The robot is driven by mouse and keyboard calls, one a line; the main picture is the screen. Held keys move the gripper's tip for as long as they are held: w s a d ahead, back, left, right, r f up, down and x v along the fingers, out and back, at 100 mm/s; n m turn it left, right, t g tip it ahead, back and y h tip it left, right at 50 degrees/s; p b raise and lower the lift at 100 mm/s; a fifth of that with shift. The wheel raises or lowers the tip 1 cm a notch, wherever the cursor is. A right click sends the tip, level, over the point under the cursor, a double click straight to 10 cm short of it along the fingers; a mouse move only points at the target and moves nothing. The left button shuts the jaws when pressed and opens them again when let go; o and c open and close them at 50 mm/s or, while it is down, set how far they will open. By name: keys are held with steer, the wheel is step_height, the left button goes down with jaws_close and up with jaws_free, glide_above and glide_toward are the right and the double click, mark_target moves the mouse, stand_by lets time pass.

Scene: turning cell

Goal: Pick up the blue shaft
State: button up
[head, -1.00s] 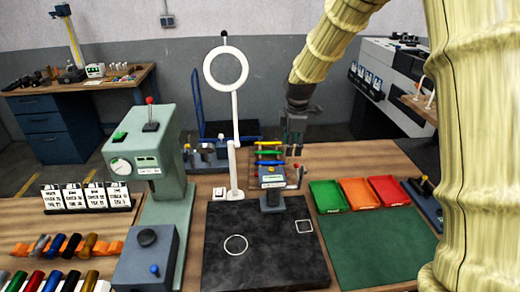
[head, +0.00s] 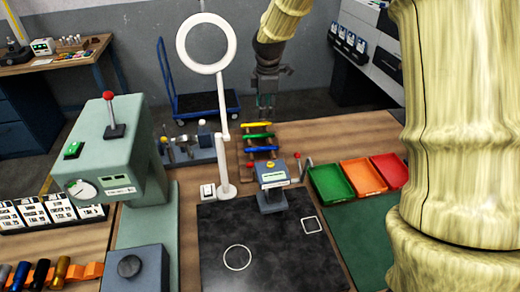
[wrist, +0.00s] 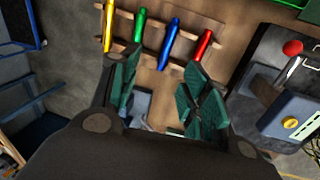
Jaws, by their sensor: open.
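The blue shaft (wrist: 170,43) lies on a wooden rack (wrist: 152,56) between a green shaft (wrist: 139,35) and a red shaft (wrist: 203,45). A yellow shaft (wrist: 108,26) is at the far left of the row. In the head view the blue shaft (head: 262,148) is the third bar down from the back. My gripper (wrist: 160,84) is open and empty, with its green-padded fingers spread apart. In the wrist view its fingertips point toward the middle shafts, and they are apart from them. In the head view my gripper (head: 266,108) hangs above the back of the rack.
A white ring lamp (head: 206,43) rises to the left. Green (head: 329,183), orange (head: 362,176) and red (head: 391,170) trays are at right.

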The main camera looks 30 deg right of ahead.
steer(key=s+b, duration=0.1)
steer(key=s, duration=0.1)
steer(key=b, duration=0.7)
glide_toward(261, 148)
steer(key=shift+w+d+f+p, duration=0.1)
steer(key=shift+d+f+p, duration=0.1)
steer(key=shift+f, duration=0.45)
steer(key=shift+w+d+f+p, duration=0.1)
steer(key=shift+d+f+p, duration=0.1)
steer(key=shift+f, duration=0.45)
steer(key=shift+d+f+p, duration=0.15)
steer(key=shift+d+f, duration=0.05)
steer(key=shift+f, duration=0.45)
steer(key=shift+w+a+f+p, duration=0.15)
steer(key=shift+f+p, duration=0.25)
steer(key=shift+f, duration=0.45)
steer(key=shift+w+d+f+p, duration=0.1)
steer(key=shift+w+f+p, duration=0.25)
steer(key=shift+f, duration=0.5)
steer(key=shift+w+a+f+p, duration=0.15)
steer(key=shift+f+p, duration=0.3)
steer(key=shift+f, duration=0.4)
jaws_close()
